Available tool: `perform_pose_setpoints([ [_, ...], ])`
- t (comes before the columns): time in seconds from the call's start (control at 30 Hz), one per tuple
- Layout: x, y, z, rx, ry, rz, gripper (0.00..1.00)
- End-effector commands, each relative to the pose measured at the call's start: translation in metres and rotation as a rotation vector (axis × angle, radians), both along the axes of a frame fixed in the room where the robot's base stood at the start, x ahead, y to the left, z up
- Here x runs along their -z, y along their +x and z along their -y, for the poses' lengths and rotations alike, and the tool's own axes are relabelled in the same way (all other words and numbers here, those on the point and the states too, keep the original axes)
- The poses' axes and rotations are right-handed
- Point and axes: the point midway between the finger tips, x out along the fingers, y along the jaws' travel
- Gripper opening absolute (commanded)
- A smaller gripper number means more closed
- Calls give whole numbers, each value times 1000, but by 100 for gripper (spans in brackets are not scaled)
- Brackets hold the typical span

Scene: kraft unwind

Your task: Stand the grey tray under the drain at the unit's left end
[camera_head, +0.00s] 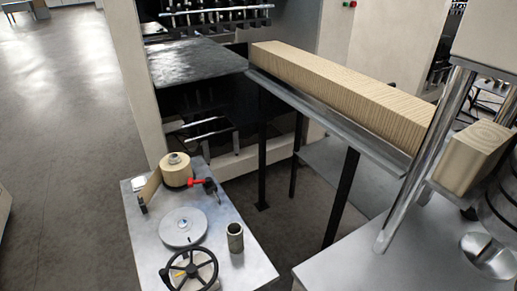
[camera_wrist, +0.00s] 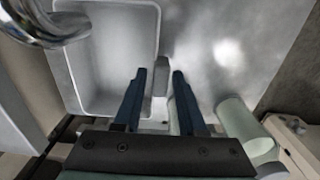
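A pale grey tray (camera_wrist: 115,88) with a raised rim and rounded corners fills the upper left of the wrist view. A small grey tab (camera_wrist: 161,80) stands at its right side, between the fingers of my gripper (camera_wrist: 158,75). My gripper is open, its two dark blue fingers apart, with a visible gap between each finger and the tab. A curved chrome pipe (camera_wrist: 50,28) hangs over the tray's upper left corner; it may be the drain. The head view shows neither the tray nor my gripper, and I cannot make out a drain there.
A pale green cylinder (camera_wrist: 242,122) is close to the right finger. In the head view, a small metal table (camera_head: 250,268) carries a tape roll (camera_head: 177,175), a disc, a handwheel (camera_head: 190,270) and a cup (camera_head: 235,238). A long wooden-looking beam (camera_head: 345,90) rests on a rail.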

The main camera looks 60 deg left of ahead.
Motion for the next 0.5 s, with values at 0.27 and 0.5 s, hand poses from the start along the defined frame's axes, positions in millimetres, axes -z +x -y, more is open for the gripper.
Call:
perform_pose_setpoints([
  [0.27,0,0,0,0,0,0,52],
  [0.5,-15,1,0,1,2,2,52],
])
